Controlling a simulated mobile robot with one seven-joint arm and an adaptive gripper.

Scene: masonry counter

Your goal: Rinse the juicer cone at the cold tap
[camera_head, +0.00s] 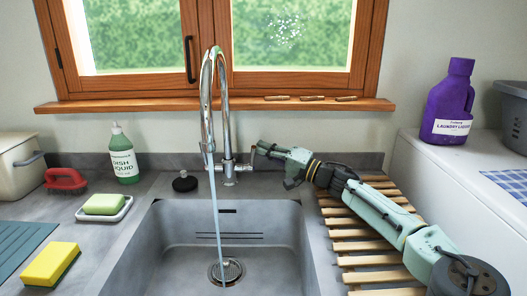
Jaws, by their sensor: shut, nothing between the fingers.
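The chrome tap (225,130) stands behind the sink, with its tall spout curving over the basin. A thin stream of water (217,220) runs from the spout down to the round drain (226,271). My gripper (258,152) is shut and empty. It is just right of the tap, above the level of the tap's side handle (244,168); I cannot tell whether they touch. My arm reaches in from the lower right over the wooden slatted rack. I see no juicer cone in this view.
A grey sink basin (165,235) fills the middle front. Left are a green dish liquid bottle (122,160), red brush (65,179), green soap on a dish (104,204), yellow sponge (50,264) and black plug (185,182). Right are the slatted rack (352,246) and purple laundry bottle (450,105).

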